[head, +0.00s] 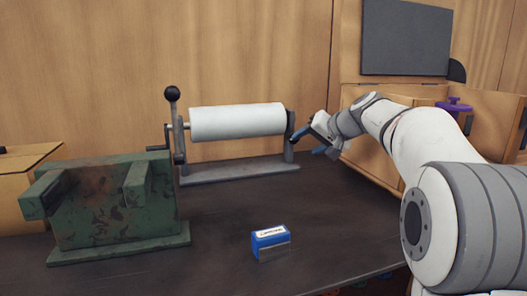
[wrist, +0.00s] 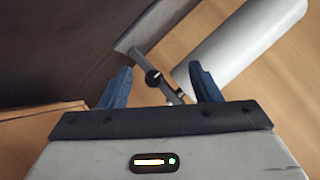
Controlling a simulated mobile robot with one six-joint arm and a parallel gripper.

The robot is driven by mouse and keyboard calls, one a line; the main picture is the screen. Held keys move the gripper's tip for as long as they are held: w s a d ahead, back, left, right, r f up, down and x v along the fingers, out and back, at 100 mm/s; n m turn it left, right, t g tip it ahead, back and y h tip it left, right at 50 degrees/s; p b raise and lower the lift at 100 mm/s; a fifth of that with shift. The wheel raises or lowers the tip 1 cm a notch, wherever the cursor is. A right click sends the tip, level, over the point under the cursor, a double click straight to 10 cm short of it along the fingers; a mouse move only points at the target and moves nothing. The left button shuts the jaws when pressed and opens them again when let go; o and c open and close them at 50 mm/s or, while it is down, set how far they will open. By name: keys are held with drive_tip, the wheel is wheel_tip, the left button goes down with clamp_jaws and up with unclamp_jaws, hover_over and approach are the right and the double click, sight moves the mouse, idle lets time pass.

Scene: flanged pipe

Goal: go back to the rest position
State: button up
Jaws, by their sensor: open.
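My gripper (head: 306,143) is open and empty at the right end of a white roll (head: 238,121) held on a grey stand (head: 240,171). Its two blue fingers are spread apart, and the head view does not show clearly whether they touch the stand. In the wrist view, the open fingers (wrist: 160,78) have a dark round knob on a bar (wrist: 153,77) between them in the picture, seemingly beyond them. The white roll (wrist: 245,40) lies at the upper right there.
A green rusty block (head: 115,205) stands at the left beside a cardboard box (head: 20,190). A blue-and-grey stamp-like block (head: 270,243) sits at the front middle of the dark table (head: 220,225). A wooden box with a purple handwheel (head: 454,104) is behind my arm.

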drive_tip(key=s+r+n+g+h+p, duration=0.1)
drive_tip(key=s+g+h+p, duration=0.5)
drive_tip(key=s+p, duration=1.8)
drive_tip(key=s+n+g, duration=0.1)
drive_tip(key=s, duration=1.2)
drive_tip(key=shift+s+d+r+n, duration=0.2)
drive_tip(key=shift+d+r+n, duration=0.1)
drive_tip(key=shift+d, duration=0.05)
